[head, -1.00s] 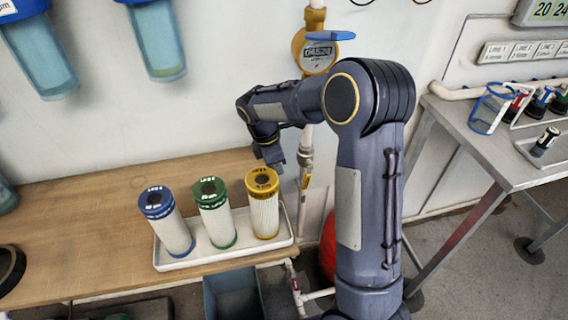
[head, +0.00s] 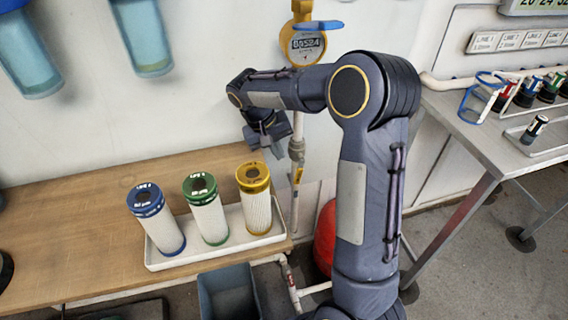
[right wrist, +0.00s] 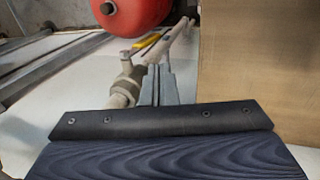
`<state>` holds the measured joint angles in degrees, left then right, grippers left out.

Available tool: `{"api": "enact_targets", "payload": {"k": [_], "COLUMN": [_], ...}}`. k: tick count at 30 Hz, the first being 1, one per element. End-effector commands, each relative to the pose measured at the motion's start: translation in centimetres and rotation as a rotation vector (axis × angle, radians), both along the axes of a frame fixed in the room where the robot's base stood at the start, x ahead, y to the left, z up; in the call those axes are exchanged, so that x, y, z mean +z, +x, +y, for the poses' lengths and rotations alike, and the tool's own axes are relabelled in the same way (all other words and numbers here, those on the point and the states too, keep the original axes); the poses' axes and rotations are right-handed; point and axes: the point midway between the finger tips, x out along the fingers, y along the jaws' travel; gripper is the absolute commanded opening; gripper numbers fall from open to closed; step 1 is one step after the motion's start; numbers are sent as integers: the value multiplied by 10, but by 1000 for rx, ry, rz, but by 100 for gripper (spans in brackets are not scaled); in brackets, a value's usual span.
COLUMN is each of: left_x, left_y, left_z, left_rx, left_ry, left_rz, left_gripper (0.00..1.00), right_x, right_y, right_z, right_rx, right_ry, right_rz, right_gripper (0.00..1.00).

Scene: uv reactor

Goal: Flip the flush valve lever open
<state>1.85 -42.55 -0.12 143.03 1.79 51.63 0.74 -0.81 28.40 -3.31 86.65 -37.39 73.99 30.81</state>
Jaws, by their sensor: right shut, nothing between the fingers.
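A vertical pipe (head: 295,207) runs down the wall right of the wooden bench, with a pale valve fitting (head: 297,150) and a narrow yellow piece (head: 299,175) below it. In the right wrist view the fitting (right wrist: 127,82) is left of the fingers and the yellow piece (right wrist: 147,41) lies beyond. I cannot tell which part is the flush valve lever; a blue lever (head: 318,24) also sits above the yellow meter. My right gripper (head: 279,140) is just left of the pipe, shut and empty; its fingers show in the wrist view (right wrist: 158,70). Contact is unclear. My left gripper is out of view.
A white tray (head: 272,237) with blue-, green- and yellow-capped filters stands on the bench (head: 75,215) below the gripper. A red tank (head: 326,237) is behind my right arm. A steel table (head: 468,140) stands at right. A grey bin (head: 228,290) is below.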

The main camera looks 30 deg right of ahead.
Motion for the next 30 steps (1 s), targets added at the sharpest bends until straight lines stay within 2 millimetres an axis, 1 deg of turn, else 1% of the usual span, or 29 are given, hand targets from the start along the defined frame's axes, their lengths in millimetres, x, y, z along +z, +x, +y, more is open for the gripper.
{"api": "enact_targets", "payload": {"k": [9,12,15,21,30], "left_x": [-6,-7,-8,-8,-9], "left_y": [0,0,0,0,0], "left_z": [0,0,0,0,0], "left_rx": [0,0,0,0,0], "left_ry": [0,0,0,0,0], "left_rz": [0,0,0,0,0], "left_gripper": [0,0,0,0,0], "right_x": [-54,-69,-80,-89,-90], "right_y": [-6,-8,-9,-9,-9], "right_z": [-16,-21,-25,-27,-27], "right_rx": [2,2,3,4,4], "right_ry": [0,2,1,1,-1], "right_rz": [6,6,5,2,3], "right_gripper": [0,0,0,0,0]}}
